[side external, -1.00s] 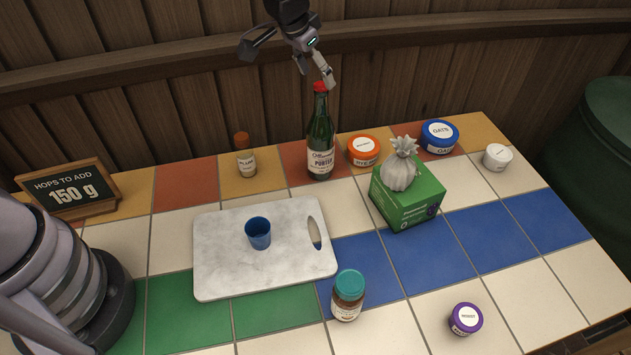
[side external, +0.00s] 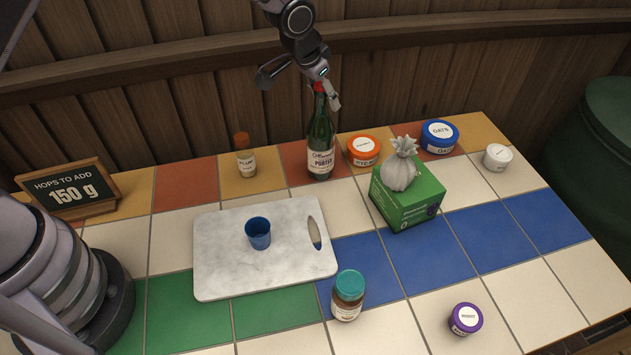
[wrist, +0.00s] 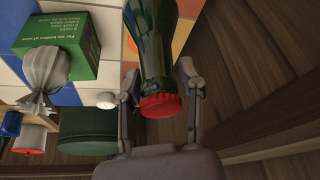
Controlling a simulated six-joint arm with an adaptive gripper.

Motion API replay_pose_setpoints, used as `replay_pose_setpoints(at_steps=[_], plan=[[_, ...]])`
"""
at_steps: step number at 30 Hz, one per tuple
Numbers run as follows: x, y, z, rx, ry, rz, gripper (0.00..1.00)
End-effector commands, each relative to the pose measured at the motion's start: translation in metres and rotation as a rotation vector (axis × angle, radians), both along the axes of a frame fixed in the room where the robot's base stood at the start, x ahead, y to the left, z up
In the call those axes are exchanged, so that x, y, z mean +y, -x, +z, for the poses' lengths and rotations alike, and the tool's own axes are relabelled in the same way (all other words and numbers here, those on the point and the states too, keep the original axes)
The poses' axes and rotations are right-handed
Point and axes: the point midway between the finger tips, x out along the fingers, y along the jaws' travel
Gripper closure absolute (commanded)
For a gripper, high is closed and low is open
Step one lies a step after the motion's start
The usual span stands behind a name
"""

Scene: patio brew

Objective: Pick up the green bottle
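The green bottle (side external: 320,142) stands upright at the back of the tiled table, with a red cap and a pale label. In the wrist view its neck and red cap (wrist: 161,105) lie between my fingers. My gripper (side external: 300,94) is at the bottle's top, pointing down. In the wrist view my gripper (wrist: 160,84) is open, with one finger on each side of the neck. A gap shows between the left finger and the cap; the right finger is very close, and I cannot tell if it touches.
An orange-lidded jar (side external: 364,150) stands close right of the bottle, and a small orange-capped bottle (side external: 245,157) stands to its left. A green box (side external: 408,203) with a grey sack (side external: 399,172) is front right. A white board (side external: 222,270) holding a blue cup (side external: 258,233) lies in front.

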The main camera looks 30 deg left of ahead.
Motion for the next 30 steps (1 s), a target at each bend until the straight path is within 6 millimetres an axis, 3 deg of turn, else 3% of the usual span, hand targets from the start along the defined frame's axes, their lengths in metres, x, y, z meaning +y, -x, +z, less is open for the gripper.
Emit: replay_pose_setpoints(at_steps=[1, 8, 20, 30], plan=[[0.0, 0.0, 0.0, 0.0, 0.0, 0.0, 0.72], [0.0, 0.0, 0.0, 0.0, 0.0, 0.0, 1.0], [0.0, -0.001, 0.004, -0.004, 0.001, 0.0, 1.0], [0.0, -0.001, 0.031, -0.006, 0.001, 0.0, 1.0]])
